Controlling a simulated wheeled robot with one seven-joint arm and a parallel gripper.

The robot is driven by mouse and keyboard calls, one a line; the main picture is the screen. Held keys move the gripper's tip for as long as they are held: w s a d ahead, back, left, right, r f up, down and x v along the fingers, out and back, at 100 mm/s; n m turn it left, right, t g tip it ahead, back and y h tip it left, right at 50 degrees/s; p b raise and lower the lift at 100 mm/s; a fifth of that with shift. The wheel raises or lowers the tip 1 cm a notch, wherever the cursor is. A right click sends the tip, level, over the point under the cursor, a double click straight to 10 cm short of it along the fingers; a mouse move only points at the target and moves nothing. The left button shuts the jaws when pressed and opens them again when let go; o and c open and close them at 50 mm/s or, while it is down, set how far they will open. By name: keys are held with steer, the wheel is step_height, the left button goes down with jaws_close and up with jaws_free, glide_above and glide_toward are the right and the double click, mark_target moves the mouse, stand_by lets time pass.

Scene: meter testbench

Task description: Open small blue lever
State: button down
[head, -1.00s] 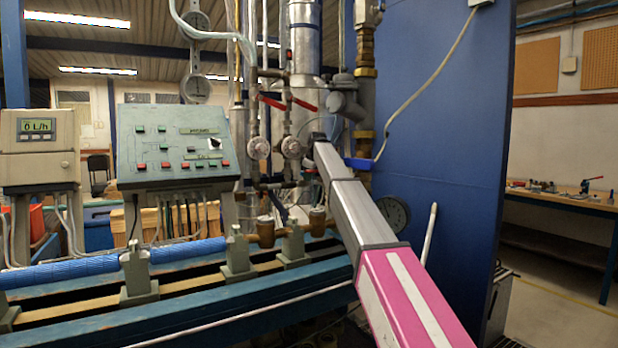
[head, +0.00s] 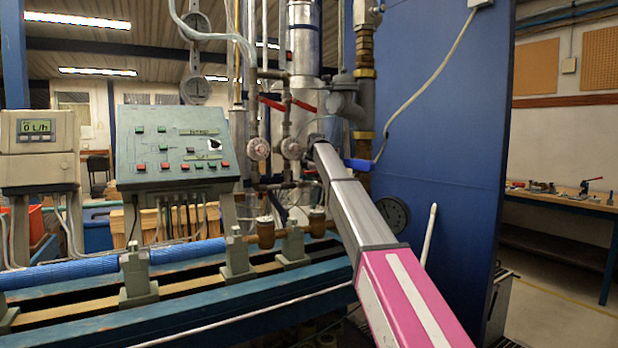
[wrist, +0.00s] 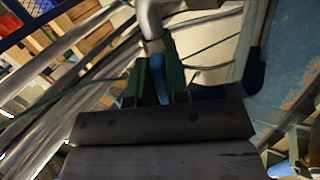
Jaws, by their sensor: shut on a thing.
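The small blue lever (wrist: 158,77) shows in the wrist view between the two green fingers of my gripper (wrist: 160,82). My gripper is shut on it, just below a grey metal pipe fitting (wrist: 154,22). In the head view my gripper (head: 316,139) is at the far end of my arm, among the vertical pipes. The small lever is hidden there behind my gripper and arm.
A larger blue lever (head: 358,164) is just right of my gripper; it also shows in the wrist view (wrist: 255,72). Two red levers (head: 270,103) (head: 304,105) are above left. A blue panel (head: 440,150) stands at right. A control console (head: 178,147) is at left.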

steer(key=shift+n, duration=0.5)
steer(key=c, duration=1.1)
jaws_free()
steer(key=shift+r, duration=0.15)
steer(key=v, duration=1)
steer(key=shift+s+r, duration=0.2)
steer(key=shift+r, duration=0.05)
